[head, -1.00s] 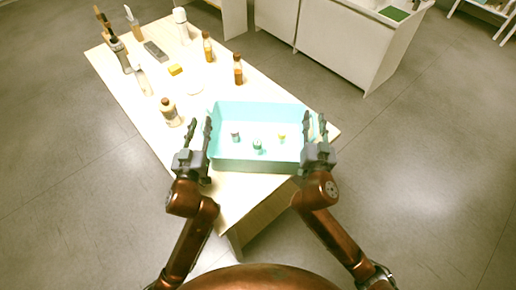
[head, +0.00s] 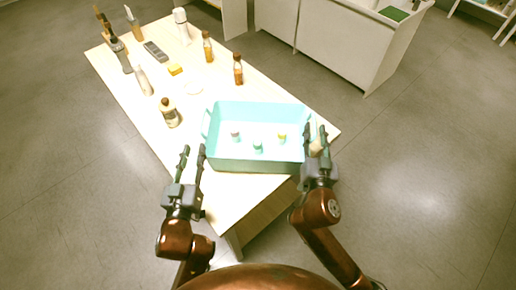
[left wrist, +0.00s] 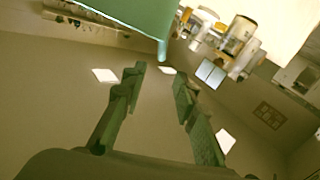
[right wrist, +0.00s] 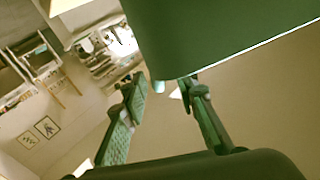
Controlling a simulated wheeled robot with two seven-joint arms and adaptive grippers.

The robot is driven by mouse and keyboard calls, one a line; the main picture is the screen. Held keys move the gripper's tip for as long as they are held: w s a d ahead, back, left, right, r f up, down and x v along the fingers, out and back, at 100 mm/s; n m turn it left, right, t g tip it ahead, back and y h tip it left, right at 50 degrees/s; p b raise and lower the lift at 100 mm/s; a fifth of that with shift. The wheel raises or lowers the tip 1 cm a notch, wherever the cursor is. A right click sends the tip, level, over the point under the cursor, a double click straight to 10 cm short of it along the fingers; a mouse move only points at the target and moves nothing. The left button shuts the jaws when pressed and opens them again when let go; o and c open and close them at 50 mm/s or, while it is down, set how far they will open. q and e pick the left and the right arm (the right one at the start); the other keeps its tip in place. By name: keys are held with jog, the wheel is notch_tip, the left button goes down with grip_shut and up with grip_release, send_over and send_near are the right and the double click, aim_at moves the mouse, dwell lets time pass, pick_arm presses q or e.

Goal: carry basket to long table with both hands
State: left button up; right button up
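The teal basket (head: 255,165) sits on the near end of the light wooden table and holds 3 small bottles with coloured caps. My left gripper (head: 193,150) is open and empty, apart from the basket, below and left of its left handle (head: 206,123). In the left wrist view its fingers (left wrist: 158,75) are spread with nothing between them; the basket (left wrist: 150,15) is above. My right gripper (head: 315,128) is at the basket's right handle. In the right wrist view its fingers (right wrist: 162,83) are spread, with the handle's end (right wrist: 158,87) between them and gaps showing.
On the table (head: 225,200) stand brown bottles (head: 238,70), a cream bottle (head: 170,113), a white bottle (head: 181,25), a yellow block (head: 175,69) and a dark device (head: 155,51). White cabinets (head: 325,45) stand behind. The grey floor around is clear.

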jog(key=s, duration=0.7)
jog(key=shift+a, duration=0.25)
